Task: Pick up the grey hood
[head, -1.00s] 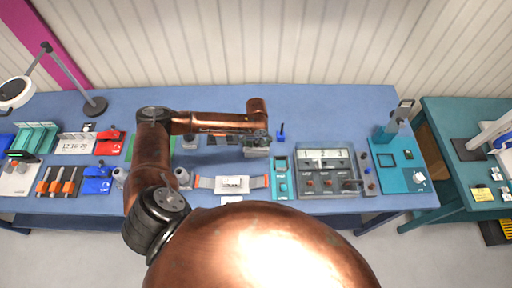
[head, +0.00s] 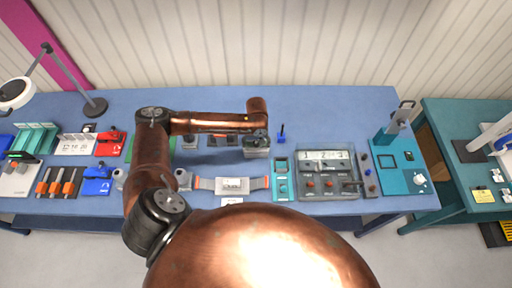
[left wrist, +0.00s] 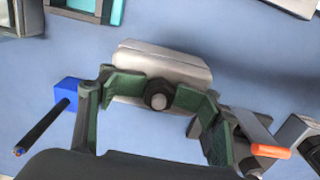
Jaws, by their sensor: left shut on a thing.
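The grey hood (left wrist: 170,66) is a pale grey block with a dark round knob on its near side, seen in the left wrist view. It also shows in the head view (head: 257,153), below the end of my left arm. My left gripper (left wrist: 158,96) has its green fingers on both sides of the knob and is shut on the hood. In the head view my left gripper (head: 256,139) covers part of the hood. Whether the hood's underside touches the table is hard to tell. My right gripper is not in view.
A grey panel with dials (head: 325,173) and a teal meter (head: 282,178) stand right of the hood. A small blue block with a stick (head: 281,139) is close by. A white module with a ribbon cable (head: 232,185) lies in front. The back of the blue table (head: 330,110) is clear.

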